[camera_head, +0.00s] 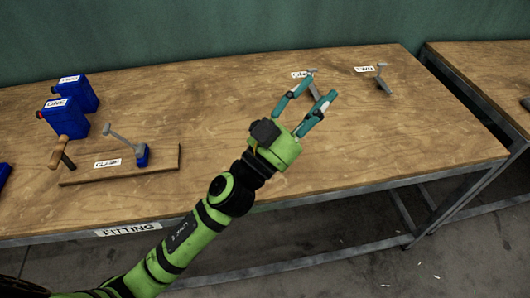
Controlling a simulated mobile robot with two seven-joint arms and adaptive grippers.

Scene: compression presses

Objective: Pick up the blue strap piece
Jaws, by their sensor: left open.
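My left gripper (321,87) reaches over the middle of the table with its two teal fingers apart. A small grey piece (314,88) beside the first label shows between the fingers; I cannot tell whether they touch it. A similar grey bent piece (383,84) lies to the right, by the label that seems to read TWO. On a wooden board at the left, a small blue block (141,155) sits at the end of a grey bar (121,141). I cannot tell for sure which is the blue strap piece. My right gripper is not in view.
Blue boxes (83,93) with labels stand at the left, near a wooden-handled tool (66,150). The wooden board (80,177) lies in front. The table (215,100) is clear around my arm. A second table (495,68) stands across a gap at the right.

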